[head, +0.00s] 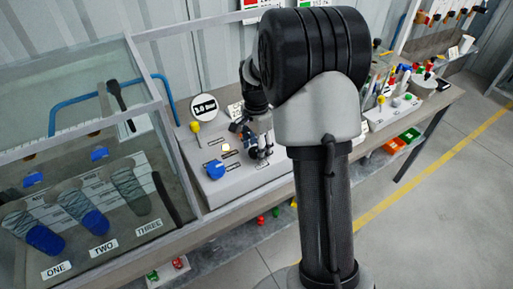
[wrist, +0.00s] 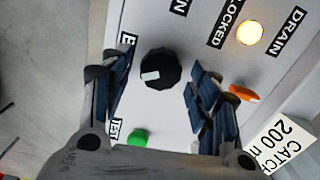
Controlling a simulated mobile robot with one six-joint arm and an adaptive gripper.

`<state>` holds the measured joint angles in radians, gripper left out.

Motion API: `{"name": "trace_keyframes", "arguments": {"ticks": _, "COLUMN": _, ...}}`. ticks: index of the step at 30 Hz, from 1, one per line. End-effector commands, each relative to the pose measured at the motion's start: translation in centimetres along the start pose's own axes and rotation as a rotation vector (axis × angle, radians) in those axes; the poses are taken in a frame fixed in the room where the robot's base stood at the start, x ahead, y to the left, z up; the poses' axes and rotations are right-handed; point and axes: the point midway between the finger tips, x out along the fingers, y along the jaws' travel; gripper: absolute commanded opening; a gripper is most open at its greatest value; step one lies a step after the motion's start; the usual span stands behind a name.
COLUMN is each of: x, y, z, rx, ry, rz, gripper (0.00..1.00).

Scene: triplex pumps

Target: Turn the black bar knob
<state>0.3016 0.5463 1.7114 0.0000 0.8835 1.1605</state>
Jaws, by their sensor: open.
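The black knob (wrist: 160,69) is on the light panel in the wrist view, round with a ridged edge and a white pointer mark towards the left. My gripper (wrist: 158,80) is open, with one blue-padded finger left of the knob and one right of it. Gaps show between both fingers and the knob; I cannot tell the height of the fingertips above the panel. In the head view my gripper (head: 244,132) is over the grey panel box (head: 199,185), and the knob cannot be made out there.
Near the knob are a green button (wrist: 137,137), an orange lever (wrist: 242,93), a lit lamp (wrist: 250,32) and a "CATCH 200" card (wrist: 285,145). In the head view a blue knob (head: 215,170) sits at the box's front left. A glass-sided case (head: 160,112) stands left of the box.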

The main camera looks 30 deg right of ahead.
Motion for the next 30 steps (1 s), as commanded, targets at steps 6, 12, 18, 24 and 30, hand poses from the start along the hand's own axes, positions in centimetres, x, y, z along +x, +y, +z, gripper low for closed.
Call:
{"name": "trace_keyframes", "arguments": {"ticks": 6, "x": -0.03, "y": 0.0, "z": 0.0, "rx": 0.0, "ry": 0.0, "rz": 0.0, "gripper": 0.52}}
{"name": "trace_keyframes", "arguments": {"ticks": 12, "x": -0.04, "y": 0.0, "z": 0.0, "rx": 0.0, "ry": 0.0, "rz": 0.0, "gripper": 0.39}}
{"name": "trace_keyframes", "arguments": {"ticks": 18, "x": -0.04, "y": 0.0, "z": 0.0, "rx": 0.0, "ry": 0.0, "rz": 0.0, "gripper": 0.25}}
{"name": "trace_keyframes", "arguments": {"ticks": 24, "x": -0.04, "y": 0.01, "z": 0.0, "rx": 0.0, "ry": 0.0, "rz": 0.0, "gripper": 0.12}}
{"name": "trace_keyframes", "arguments": {"ticks": 30, "x": -0.08, "y": 0.0, "z": 0.0, "rx": -0.012, "ry": 0.0, "rz": 0.001, "gripper": 0.12}}
